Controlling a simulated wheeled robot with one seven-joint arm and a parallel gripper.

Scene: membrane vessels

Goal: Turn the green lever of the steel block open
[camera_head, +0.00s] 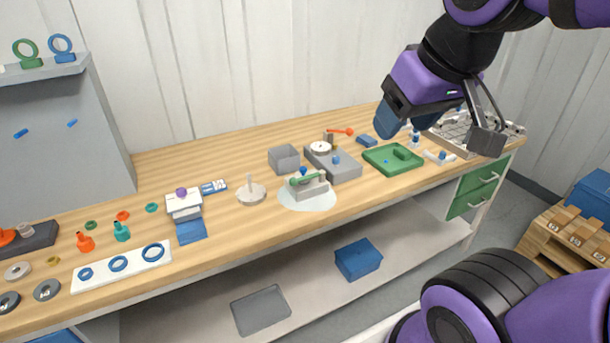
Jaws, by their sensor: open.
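The steel block (313,192) sits on a pale round patch on the wooden bench, near its front edge. Its green lever (300,181) lies across the block's top, with a small blue knob (303,171) just behind it. How far the lever is turned is too small to tell. My gripper (437,131) is at the upper right, raised over the right part of the bench. Its fingers are apart with nothing between them. It is well to the right of the lever and does not touch it.
A grey block with a white gauge (320,148) and an orange lever (340,131) stand just behind. A grey open box (284,159) and a white post on a disc (251,193) are on the left. A green tray (380,165) is on the right. Bare wood lies in front.

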